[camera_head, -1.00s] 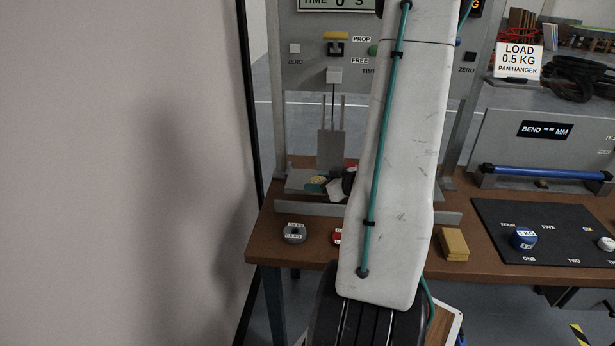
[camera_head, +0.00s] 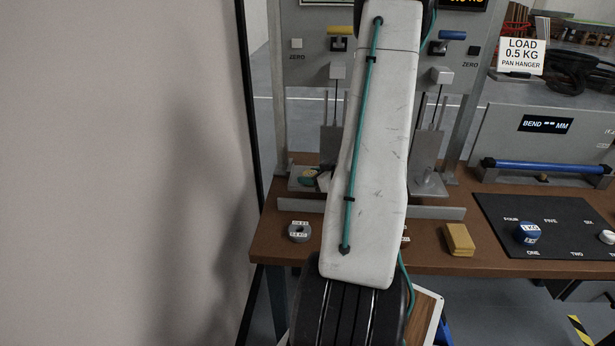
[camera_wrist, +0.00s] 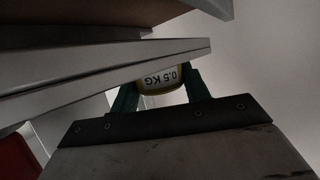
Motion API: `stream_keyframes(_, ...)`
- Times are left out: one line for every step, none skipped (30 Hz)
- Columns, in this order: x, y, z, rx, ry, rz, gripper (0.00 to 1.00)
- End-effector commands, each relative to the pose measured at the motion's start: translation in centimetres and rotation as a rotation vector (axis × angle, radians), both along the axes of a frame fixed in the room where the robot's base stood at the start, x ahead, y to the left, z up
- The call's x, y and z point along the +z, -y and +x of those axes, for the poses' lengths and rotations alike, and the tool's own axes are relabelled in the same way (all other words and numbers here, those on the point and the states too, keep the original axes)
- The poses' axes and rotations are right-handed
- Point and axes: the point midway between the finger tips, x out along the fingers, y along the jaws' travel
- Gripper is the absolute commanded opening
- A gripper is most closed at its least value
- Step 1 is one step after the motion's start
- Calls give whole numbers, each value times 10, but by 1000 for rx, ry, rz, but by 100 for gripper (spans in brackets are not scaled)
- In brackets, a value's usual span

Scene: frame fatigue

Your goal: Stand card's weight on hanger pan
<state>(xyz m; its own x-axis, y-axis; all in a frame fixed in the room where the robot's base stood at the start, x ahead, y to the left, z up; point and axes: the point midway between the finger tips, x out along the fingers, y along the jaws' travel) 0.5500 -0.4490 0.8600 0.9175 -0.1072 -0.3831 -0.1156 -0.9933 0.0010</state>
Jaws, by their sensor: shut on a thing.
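The card (camera_head: 521,55) reads "LOAD 0.5 KG PAN HANGER". In the wrist view, my gripper (camera_wrist: 161,93) is shut on a pale weight with a yellow rim (camera_wrist: 160,82), marked 0.5 KG. A long grey slab (camera_wrist: 100,80) crosses close beside the weight; I cannot tell whether they touch. In the head view, my arm hides much of the stand, and a small teal and pale part at its left looks like my gripper's end. The left hanger (camera_head: 330,142) stands behind it, over a mostly hidden pan. The right hanger (camera_head: 427,145) has a bare grey pan (camera_head: 430,186).
A grey weight (camera_head: 299,232) and a yellow block (camera_head: 458,240) stand at the table's front. A blue 1 KG weight (camera_head: 528,233) and a white one (camera_head: 607,237) stand on the black mat (camera_head: 570,258). A low grey rail (camera_head: 435,212) crosses before the pans.

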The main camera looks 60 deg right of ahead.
Motion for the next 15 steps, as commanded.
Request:
stream_keyframes(1,0,0,1,2,-2,7)
stream_keyframes(1,0,1,1,2,-2,7)
stream_keyframes(1,0,1,2,2,-2,7)
stream_keyframes(1,-1,1,2,2,-2,7)
stream_keyframes(1,-1,1,3,2,-1,7)
stream_keyframes(0,-1,1,3,1,-1,7)
stream_keyframes(-1,-1,1,3,1,-1,7)
stream_keyframes(-2,-1,1,4,1,-1,7)
stream_keyframes(-2,-2,1,4,0,-1,57)
stream_keyframes(-2,-2,1,4,0,-1,66)
stream_keyframes(-2,-2,2,4,0,0,68)
stream_keyframes(-2,-2,2,4,0,0,68)
stream_keyframes(-2,-2,2,5,0,0,68)
stream_keyframes(-2,-3,2,6,0,-1,68)
stream_keyframes(-2,-3,2,6,0,-1,68)
